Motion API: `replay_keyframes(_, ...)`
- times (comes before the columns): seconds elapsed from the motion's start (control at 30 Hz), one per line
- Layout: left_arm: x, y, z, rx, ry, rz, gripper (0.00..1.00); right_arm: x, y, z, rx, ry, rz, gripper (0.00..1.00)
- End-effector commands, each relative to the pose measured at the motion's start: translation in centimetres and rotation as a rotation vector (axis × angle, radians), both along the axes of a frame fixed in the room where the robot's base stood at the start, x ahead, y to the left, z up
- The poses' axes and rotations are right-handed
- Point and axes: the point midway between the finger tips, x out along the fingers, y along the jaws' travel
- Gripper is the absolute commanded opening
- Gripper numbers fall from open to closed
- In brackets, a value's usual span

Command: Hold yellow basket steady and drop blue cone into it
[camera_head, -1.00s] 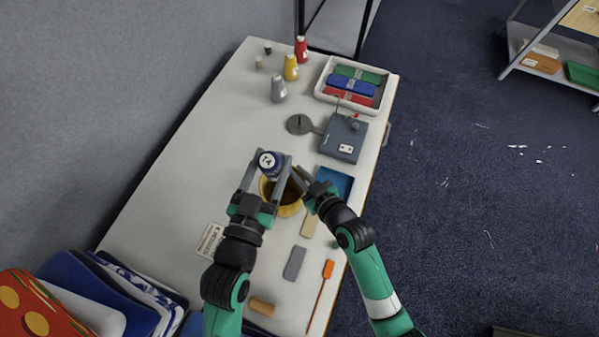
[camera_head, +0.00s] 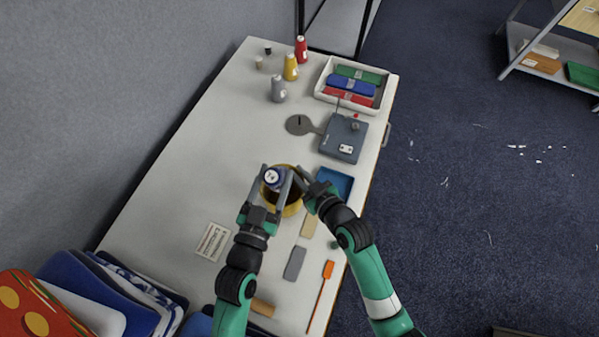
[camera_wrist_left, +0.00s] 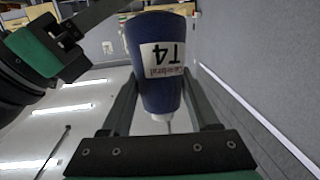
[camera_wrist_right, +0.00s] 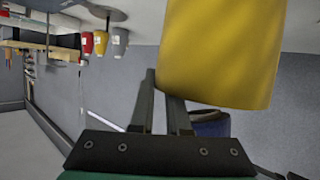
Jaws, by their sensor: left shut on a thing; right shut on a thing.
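The blue cone (camera_head: 272,176) is held in my left gripper (camera_head: 277,182), over the yellow basket's opening in the head view. The cone fills the middle of the left wrist view (camera_wrist_left: 158,95), with a white label reading T4. The yellow basket (camera_head: 293,209) stands on the table below it, partly hidden by the left gripper. My right gripper (camera_head: 304,180) is shut on the basket's right rim. In the right wrist view the basket's yellow wall (camera_wrist_right: 220,50) is large at the fingertips. How deep the cone sits relative to the rim is not clear.
Red (camera_head: 301,50), yellow (camera_head: 291,68) and grey (camera_head: 278,90) cones stand at the table's far end, near a white tray (camera_head: 322,92) of fabrics. A grey machine (camera_head: 342,138) and blue tray (camera_head: 336,183) lie along the right edge. The table left of the basket is clear.

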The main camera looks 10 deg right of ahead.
Motion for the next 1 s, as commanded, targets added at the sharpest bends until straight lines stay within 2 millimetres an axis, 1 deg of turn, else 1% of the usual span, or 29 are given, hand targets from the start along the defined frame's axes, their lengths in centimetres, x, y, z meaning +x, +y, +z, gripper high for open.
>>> replay_keyframes(0.03, 0.0, 0.0, -0.4, -0.001, 0.0, 0.0, 0.0, -0.1, 0.0, -0.3, -0.003, 0.007, 0.001, 0.0)
replay_keyframes(0.53, 0.0, 0.0, -3.8, -0.001, 0.0, 0.0, 0.0, -0.1, 0.0, -0.3, -0.003, 0.008, 0.002, 0.0)
replay_keyframes(0.87, 0.0, 0.1, -4.1, -0.001, -0.002, 0.003, 0.0, -0.1, 0.0, -0.4, -0.003, 0.009, 0.001, 0.0)
replay_keyframes(0.9, 0.0, 0.1, -4.1, -0.001, -0.002, 0.003, 0.66, -0.2, 0.0, -0.4, -0.003, 0.009, 0.001, 0.0)
replay_keyframes(0.97, 0.0, 0.1, -4.1, -0.001, -0.002, 0.003, 0.77, -0.1, 0.0, -0.4, -0.003, 0.009, 0.001, 0.0)
replay_keyframes(1.0, 0.0, 0.1, -4.1, -0.001, -0.002, 0.003, 0.84, -0.2, 0.0, -0.4, -0.003, 0.009, 0.001, 0.0)
